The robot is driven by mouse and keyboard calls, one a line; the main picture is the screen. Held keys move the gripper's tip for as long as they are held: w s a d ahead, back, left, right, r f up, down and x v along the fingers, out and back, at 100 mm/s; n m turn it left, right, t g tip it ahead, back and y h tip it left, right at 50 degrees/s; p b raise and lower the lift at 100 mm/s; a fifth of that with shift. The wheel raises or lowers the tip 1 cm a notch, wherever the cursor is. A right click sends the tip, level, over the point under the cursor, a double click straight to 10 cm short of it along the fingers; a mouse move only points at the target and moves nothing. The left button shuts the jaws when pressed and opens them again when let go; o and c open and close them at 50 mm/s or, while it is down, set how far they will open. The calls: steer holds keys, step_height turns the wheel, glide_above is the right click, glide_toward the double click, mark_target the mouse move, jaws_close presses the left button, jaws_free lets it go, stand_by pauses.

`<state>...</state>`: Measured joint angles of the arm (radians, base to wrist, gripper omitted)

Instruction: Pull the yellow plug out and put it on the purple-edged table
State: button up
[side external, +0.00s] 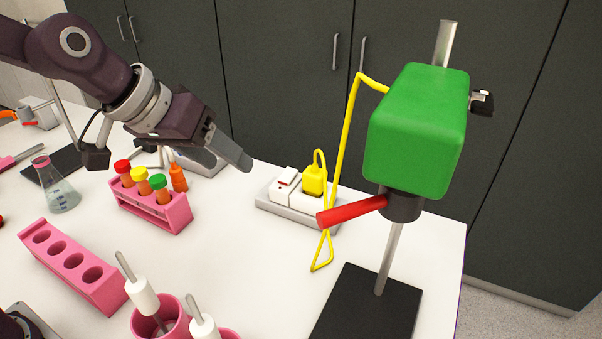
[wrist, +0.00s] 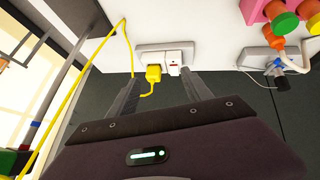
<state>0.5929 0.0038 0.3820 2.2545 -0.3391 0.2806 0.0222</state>
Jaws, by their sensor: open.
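The yellow plug (side external: 314,181) stands upright in a grey-white power strip (side external: 268,207) on the white table (side external: 245,275). A thin purple line shows along the table's right edge. In the wrist view the plug (wrist: 153,74) sits in the strip (wrist: 146,50), roughly ahead of the space between my fingers. My gripper (side external: 236,157) is open and empty, above the table and to the left of the plug, apart from it. Both fingers of my gripper (wrist: 163,84) show in the wrist view. The plug's prongs are hidden.
A white switch block (side external: 284,187) sits beside the plug. The yellow cable (side external: 345,130) loops up to a green stirrer head (side external: 418,130) on a stand, with a red handle (side external: 350,210) near the plug. A pink rack (side external: 155,208) with capped tubes stands left.

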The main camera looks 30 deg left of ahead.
mark_target(311, 177)
steer(key=w+d+f+t+y, duration=0.1)
steer(key=w+d+f, duration=0.1)
steer(key=w+f, duration=0.2)
steer(key=w+d+f+t, duration=0.1)
steer(key=w+d+f, duration=0.2)
steer(key=w+f, duration=0.2)
steer(key=w+d+f+t+y, duration=0.1)
steer(key=w+f, duration=0.3)
steer(key=w, duration=0.4)
steer(key=shift+w+d+f+m+y, duration=0.15)
steer(key=shift+d+f+m, duration=0.05)
steer(key=shift+d, duration=0.2)
steer(key=shift+w+d+f+m+y, duration=0.15)
steer(key=shift+d+m, duration=0.05)
steer(key=shift+d, duration=0.2)
jaws_close()
